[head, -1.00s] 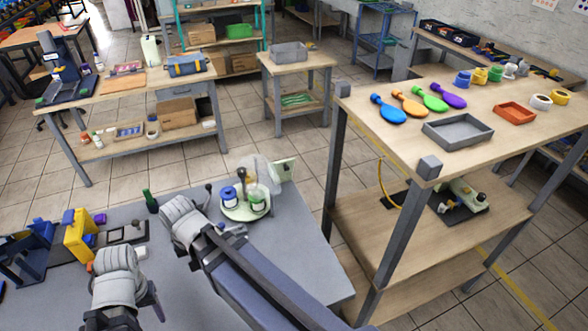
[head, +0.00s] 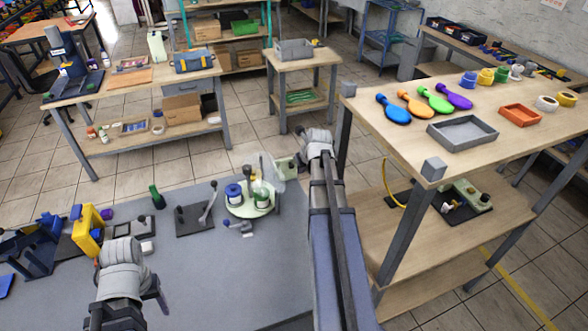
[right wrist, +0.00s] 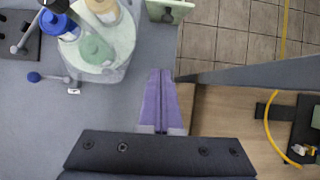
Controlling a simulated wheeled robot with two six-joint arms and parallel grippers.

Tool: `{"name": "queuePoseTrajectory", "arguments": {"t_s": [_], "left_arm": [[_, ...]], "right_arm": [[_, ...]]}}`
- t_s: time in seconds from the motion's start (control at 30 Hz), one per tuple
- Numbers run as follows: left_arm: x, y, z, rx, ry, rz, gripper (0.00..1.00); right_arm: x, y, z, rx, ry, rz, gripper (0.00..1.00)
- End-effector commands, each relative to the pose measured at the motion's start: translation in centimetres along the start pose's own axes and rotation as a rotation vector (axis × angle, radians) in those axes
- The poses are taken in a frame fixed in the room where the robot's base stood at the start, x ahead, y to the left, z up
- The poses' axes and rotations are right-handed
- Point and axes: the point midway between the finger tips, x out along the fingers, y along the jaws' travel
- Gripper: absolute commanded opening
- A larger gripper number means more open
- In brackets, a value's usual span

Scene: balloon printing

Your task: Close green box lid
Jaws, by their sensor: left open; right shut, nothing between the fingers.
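A small pale green box-like thing (head: 285,168) stands at the table's far right edge in the head view, beside a pale green round tray. It also shows at the top edge of the right wrist view (right wrist: 169,10), with a dark fitting on it. I cannot tell its lid from its body or how the lid stands. My right gripper (right wrist: 161,73) is shut and empty, apart from the box, its purple fingers pointing towards it. In the head view its wrist is just right of the box. My left gripper (head: 126,290) is at the lower left, open; its fingertips are mostly hidden.
The round tray (head: 238,209) holds bottles. A lever on a black plate (head: 196,223) and a yellow and blue device (head: 88,234) stand on the grey table (head: 215,275). A wooden shelf table (head: 405,148) with balloons stands at the right.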

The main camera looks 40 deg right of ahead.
Motion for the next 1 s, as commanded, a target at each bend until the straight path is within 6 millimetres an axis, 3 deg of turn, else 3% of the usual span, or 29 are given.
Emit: {"name": "queuePoseTrajectory", "arguments": {"t_s": [0.27, 0.47, 1.0], "left_arm": [[0.2, 0.0, 0.0, 0.0, 0.0, 0.0, 0.61], [1.4, 0.1, -0.1, 0.0, 0.0, 0.0, 0.61], [8.5, 0.8, -0.5, -0.001, 0.0, 0.0, 0.61]], "right_arm": [[0.2, -0.4, 0.0, 0.032, -0.005, -0.003, 0.0], [1.6, -0.4, 0.0, 0.03, -0.004, -0.003, 0.0], [9.6, -0.4, -0.1, 0.028, -0.004, -0.002, 0.0]]}}
